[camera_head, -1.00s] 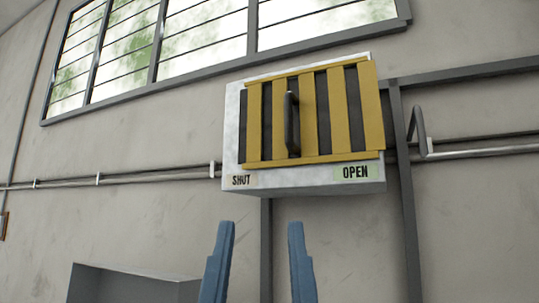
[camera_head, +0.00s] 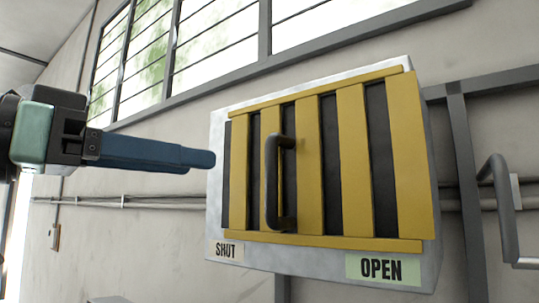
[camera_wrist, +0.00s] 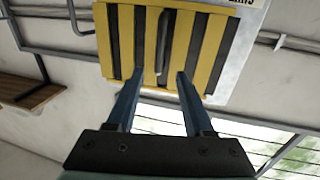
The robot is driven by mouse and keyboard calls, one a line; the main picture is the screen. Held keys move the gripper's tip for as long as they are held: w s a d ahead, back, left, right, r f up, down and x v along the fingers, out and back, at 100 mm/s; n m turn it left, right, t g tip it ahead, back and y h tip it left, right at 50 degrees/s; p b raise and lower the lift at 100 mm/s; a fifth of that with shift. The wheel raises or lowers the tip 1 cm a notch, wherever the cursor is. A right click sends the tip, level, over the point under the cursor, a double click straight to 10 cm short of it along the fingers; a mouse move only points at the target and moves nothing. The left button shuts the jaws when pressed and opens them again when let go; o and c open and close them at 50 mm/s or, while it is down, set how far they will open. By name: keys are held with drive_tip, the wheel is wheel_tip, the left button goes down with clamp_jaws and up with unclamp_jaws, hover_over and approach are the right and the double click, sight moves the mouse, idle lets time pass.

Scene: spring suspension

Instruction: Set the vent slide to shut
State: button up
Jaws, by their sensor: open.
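The vent slide (camera_head: 352,165) is a yellow barred plate on a pale wall box (camera_head: 217,190). It sits towards the right, overhanging near the OPEN label (camera_head: 381,269), with dark slots showing between its bars. The SHUT label (camera_head: 228,250) is at the lower left. A dark upright handle (camera_head: 270,180) stands out from the slide. My gripper (camera_head: 208,159) is left of the handle in the head view, its fingers overlapping there. In the wrist view my gripper (camera_wrist: 160,74) is open and empty, with the handle (camera_wrist: 163,42) ahead between the finger lines, apart from them.
A grey bent bar (camera_head: 502,215) juts out at the right of the box. A barred window (camera_head: 220,45) is above, and thin pipes (camera_head: 150,203) run along the wall. The wrist view shows a brown shelf (camera_wrist: 25,92) at left.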

sight(267, 173)
drive_tip(key=p+x, duration=0.5)
drive_tip(key=x, duration=0.7)
drive_tip(key=shift+w+d+f, duration=0.1)
drive_tip(key=shift+w+d, duration=0.25)
drive_tip(key=shift+d, duration=0.05)
clamp_jaws()
idle(0.8)
